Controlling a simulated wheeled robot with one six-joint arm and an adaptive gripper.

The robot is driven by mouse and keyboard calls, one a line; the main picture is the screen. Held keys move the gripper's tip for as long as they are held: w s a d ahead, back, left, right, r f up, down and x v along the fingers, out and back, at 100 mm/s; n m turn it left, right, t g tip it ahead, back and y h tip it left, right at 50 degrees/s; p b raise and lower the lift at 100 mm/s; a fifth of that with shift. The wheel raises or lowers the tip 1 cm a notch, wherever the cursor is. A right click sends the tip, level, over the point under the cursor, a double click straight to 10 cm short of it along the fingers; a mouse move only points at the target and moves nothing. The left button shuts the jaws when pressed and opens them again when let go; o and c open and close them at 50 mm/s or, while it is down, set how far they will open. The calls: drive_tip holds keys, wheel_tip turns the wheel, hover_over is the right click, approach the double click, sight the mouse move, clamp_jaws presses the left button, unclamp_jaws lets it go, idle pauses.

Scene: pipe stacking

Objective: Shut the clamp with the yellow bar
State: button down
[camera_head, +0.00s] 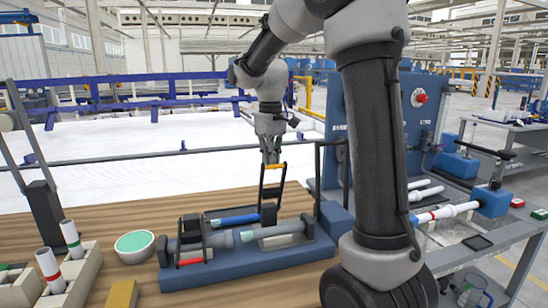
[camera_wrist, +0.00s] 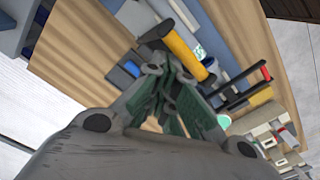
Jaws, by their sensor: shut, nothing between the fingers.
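The clamp with the yellow bar (camera_head: 274,167) stands raised at the back right of the blue fixture (camera_head: 250,262), its black side arms upright. The bar also shows close up in the wrist view (camera_wrist: 184,50), just beyond the fingertips. My gripper (camera_head: 270,157) is at the top of this raised clamp, very close to the bar; I cannot tell whether it touches. In the wrist view my gripper (camera_wrist: 172,85) has its green-padded fingers together with nothing between them. A second clamp with a red bar (camera_head: 190,262) lies low at the front left of the fixture.
A blue pipe (camera_head: 234,219) and a grey pipe (camera_head: 272,231) lie in the fixture. A green bowl (camera_head: 134,243) and a holder with banded white pipes (camera_head: 70,237) stand to the left. A blue panel (camera_head: 337,125) rises behind at the right.

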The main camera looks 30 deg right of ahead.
drive_tip(key=shift+s, duration=0.15)
drive_tip(key=shift+s+a+f, duration=0.15)
drive_tip(key=shift+s, duration=0.45)
drive_tip(key=shift+s+a+f, duration=0.1)
drive_tip(key=shift+s, duration=0.45)
drive_tip(key=shift+s+a+f, duration=0.15)
drive_tip(key=shift+s+f, duration=0.05)
drive_tip(key=shift+s, duration=0.4)
drive_tip(key=shift+s+a+f, duration=0.1)
drive_tip(key=shift+s+f, duration=0.1)
drive_tip(key=shift+s, duration=0.35)
drive_tip(key=shift+s+a+f, duration=0.1)
drive_tip(key=shift+s+f, duration=0.2)
drive_tip(key=shift+s, duration=0.25)
drive_tip(key=shift+s+a+f, duration=0.1)
drive_tip(key=shift+s+f, duration=0.2)
drive_tip(key=shift+s, duration=0.35)
